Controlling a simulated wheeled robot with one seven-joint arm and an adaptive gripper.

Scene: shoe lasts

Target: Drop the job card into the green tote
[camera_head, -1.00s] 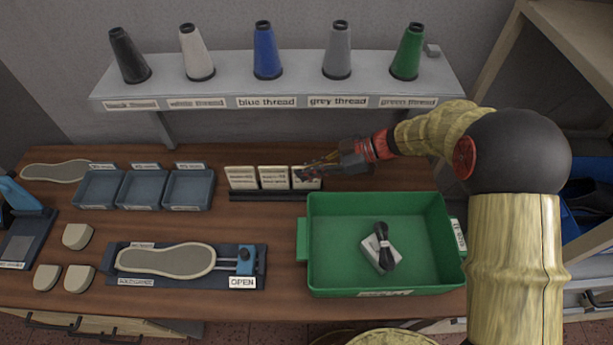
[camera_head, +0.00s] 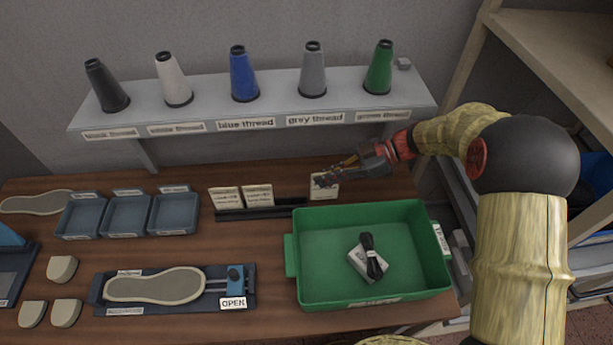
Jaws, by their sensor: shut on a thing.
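My gripper (camera_head: 335,176) is shut on a job card (camera_head: 324,188), a small cream card with dark print. The card is upright, behind the back left part of the green tote and to the right of the dark card rack (camera_head: 255,213). Two similar cards (camera_head: 226,197) stand in the rack. The green tote (camera_head: 298,275) is open on the table's front right. The fingertips partly cover the held card.
A thread shelf (camera_head: 270,108) with several cones stands behind. Blue-grey bins (camera_head: 128,217) sit at the left. A last gauge board (camera_head: 180,288) lies in front of them, left of the tote. A shelving unit (camera_head: 545,35) stands at the right.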

